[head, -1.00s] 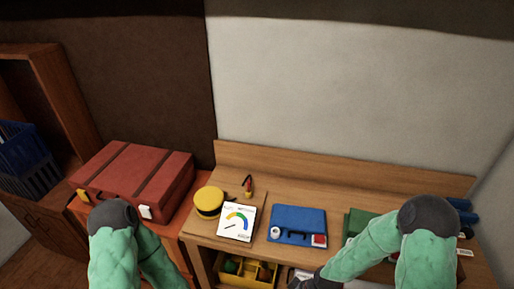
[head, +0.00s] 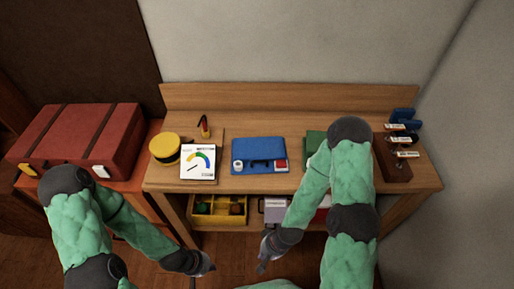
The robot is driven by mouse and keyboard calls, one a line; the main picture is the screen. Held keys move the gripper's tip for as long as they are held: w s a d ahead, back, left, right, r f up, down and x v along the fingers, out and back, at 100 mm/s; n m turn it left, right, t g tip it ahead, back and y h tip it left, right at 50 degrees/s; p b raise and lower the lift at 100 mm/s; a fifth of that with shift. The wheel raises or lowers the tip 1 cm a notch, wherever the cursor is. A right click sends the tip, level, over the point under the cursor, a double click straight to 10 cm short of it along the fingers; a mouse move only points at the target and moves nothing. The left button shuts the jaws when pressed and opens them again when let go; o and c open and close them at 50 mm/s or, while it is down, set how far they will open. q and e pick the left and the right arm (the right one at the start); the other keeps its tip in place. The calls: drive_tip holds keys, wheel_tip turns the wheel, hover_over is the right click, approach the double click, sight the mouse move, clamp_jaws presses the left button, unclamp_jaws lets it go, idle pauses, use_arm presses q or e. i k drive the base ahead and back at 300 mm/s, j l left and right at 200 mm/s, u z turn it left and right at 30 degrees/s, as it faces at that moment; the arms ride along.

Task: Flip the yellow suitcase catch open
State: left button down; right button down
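The red suitcase (head: 82,138) with two dark straps lies shut on an orange-red stand at the left. Its yellow catch (head: 28,170) is on the front face near the left end, and a white catch (head: 101,171) is near the right end. My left gripper (head: 211,270) hangs low in front of the desk, well right of and below the suitcase. My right gripper (head: 262,268) is low at the centre, close to the left one. Both are small and dark here, so I cannot tell whether their fingers are open. Neither touches the suitcase.
The wooden desk (head: 225,119) holds a yellow round tin (head: 164,148), a gauge card (head: 198,162), a blue case (head: 259,152) and a green item (head: 315,142). A yellow tray (head: 219,209) sits on the shelf below. Floor shows in front.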

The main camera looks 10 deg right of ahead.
sight(25, 167)
drive_tip(key=u, duration=1.55)
